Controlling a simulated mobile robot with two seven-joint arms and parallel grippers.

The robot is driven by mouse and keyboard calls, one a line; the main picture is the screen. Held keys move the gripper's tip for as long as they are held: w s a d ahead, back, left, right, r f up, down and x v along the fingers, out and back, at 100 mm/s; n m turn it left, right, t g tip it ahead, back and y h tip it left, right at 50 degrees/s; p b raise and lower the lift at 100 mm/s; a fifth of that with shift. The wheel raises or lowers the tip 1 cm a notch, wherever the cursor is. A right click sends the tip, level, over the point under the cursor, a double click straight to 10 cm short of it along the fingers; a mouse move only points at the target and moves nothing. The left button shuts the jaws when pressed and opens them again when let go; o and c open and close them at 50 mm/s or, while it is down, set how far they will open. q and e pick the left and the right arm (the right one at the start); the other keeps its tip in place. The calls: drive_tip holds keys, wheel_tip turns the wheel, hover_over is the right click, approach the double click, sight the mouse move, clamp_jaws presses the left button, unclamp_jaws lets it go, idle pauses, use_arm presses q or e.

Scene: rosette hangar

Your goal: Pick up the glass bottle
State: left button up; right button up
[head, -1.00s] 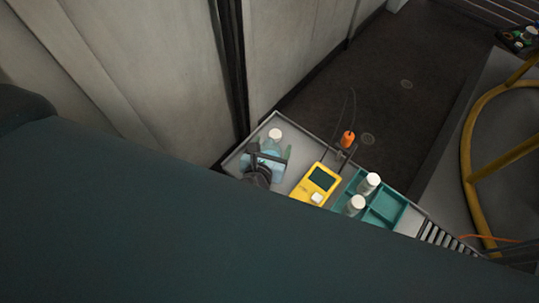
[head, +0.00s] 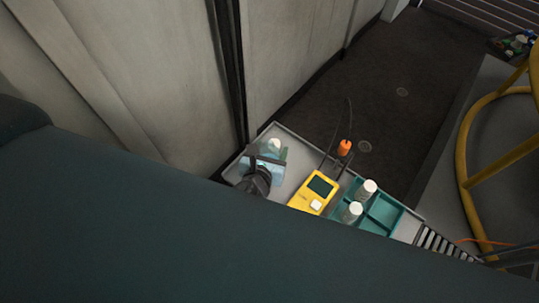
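The glass bottle (head: 276,146), pale blue-green with a white cap, stands at the far left end of the grey tray-like top (head: 293,141). My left gripper (head: 268,158) is right at the bottle, on its near side. Its fingers look spread apart, one toward each side of the bottle. The gripper hides the lower part of the bottle, and I cannot tell whether the fingers touch it. My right gripper is not in view.
A yellow meter (head: 314,190) lies right of the bottle, with an orange-handled probe (head: 344,147) behind it. A teal divided tray (head: 382,214) holds two white-capped containers (head: 366,190). A pale wall (head: 170,80) rises close behind on the left. A yellow rail (head: 464,150) is at the right.

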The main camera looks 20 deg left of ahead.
use_arm(q)
wheel_tip(320, 180, up, 14)
drive_tip(key=p, duration=0.2)
drive_tip(key=shift+r+p, duration=0.25)
drive_tip(key=shift+p, duration=0.15)
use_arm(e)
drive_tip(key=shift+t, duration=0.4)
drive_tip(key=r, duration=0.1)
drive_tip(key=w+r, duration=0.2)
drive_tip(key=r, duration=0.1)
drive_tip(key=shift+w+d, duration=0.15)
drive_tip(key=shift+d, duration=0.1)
use_arm(q)
drive_tip(key=shift+r, duration=0.1)
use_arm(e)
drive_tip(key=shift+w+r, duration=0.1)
use_arm(q)
wheel_tip(320, 180, up, 5)
drive_tip(key=p, duration=0.2)
drive_tip(key=shift+p, duration=0.4)
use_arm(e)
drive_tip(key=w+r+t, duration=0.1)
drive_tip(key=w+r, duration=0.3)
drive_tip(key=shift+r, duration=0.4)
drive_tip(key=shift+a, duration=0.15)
